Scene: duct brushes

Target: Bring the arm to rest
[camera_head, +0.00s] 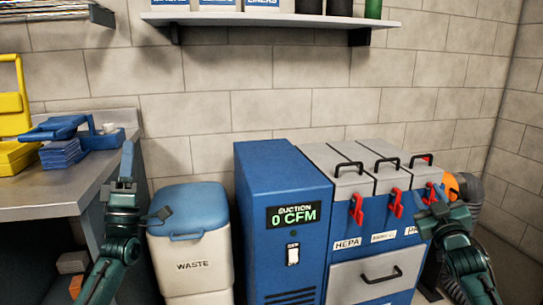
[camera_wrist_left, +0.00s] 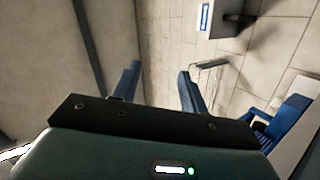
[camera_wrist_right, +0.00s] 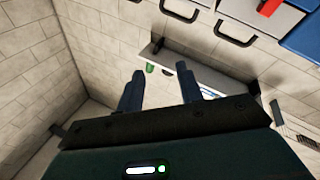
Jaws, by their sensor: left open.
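My left gripper (camera_head: 136,185) is raised in front of the wall, between the bench and the white waste bin. In the left wrist view its two fingers (camera_wrist_left: 159,72) stand apart with nothing between them. My right gripper (camera_head: 437,196) is raised in front of the right end of the blue suction unit, covering part of it. In the right wrist view its fingers (camera_wrist_right: 160,72) are also apart and empty.
The waste bin (camera_head: 192,248) has a blue lid. The suction cabinet (camera_head: 285,190) reads 0 CFM; beside it are lidded grey filter boxes (camera_head: 341,172) with red latches. The bench (camera_head: 60,195) holds blue and yellow items. A shelf (camera_head: 270,18) hangs above.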

